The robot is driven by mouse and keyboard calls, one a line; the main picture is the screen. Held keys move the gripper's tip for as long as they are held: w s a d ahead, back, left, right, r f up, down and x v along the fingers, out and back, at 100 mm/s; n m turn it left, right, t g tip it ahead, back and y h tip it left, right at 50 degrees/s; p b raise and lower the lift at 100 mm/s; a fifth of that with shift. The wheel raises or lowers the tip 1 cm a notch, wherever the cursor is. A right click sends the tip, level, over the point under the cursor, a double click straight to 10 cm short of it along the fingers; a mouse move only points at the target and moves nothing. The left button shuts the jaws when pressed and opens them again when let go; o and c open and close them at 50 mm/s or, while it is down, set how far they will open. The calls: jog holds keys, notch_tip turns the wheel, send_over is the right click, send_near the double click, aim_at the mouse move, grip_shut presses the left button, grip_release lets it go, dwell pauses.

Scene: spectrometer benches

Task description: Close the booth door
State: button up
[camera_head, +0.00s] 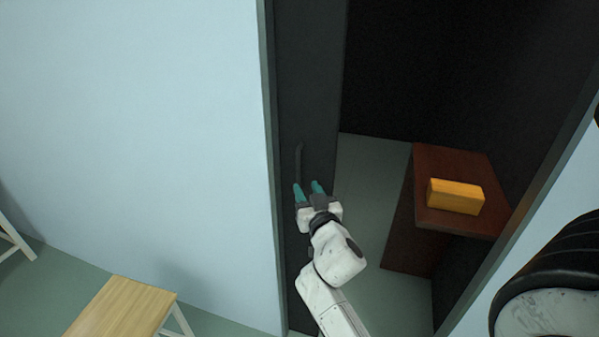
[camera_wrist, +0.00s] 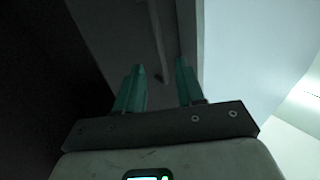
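The booth door is a dark grey panel (camera_head: 308,85) at the left of the booth opening, and it stands open. Its slim dark vertical handle (camera_head: 298,162) shows just above my gripper (camera_head: 308,186). In the wrist view the handle (camera_wrist: 158,45) runs down between the two teal fingertips (camera_wrist: 158,66), beyond them. My gripper is open, with a clear gap between its fingers and nothing held. I cannot tell whether a finger touches the door or handle. The lower door is partly hidden behind my arm.
Inside the dark booth, a brown bench (camera_head: 460,160) carries a yellow-orange block (camera_head: 455,196). A pale blue wall (camera_head: 130,120) lies left of the opening. A wooden-topped stool or table (camera_head: 122,308) stands at lower left. Green floor (camera_head: 365,190) shows clear inside the booth.

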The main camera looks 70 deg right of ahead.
aim_at(299, 173)
jog(key=p+x, duration=0.1)
jog(key=x, duration=0.6)
jog(key=shift+d, duration=0.15)
grip_shut()
dwell(0.5)
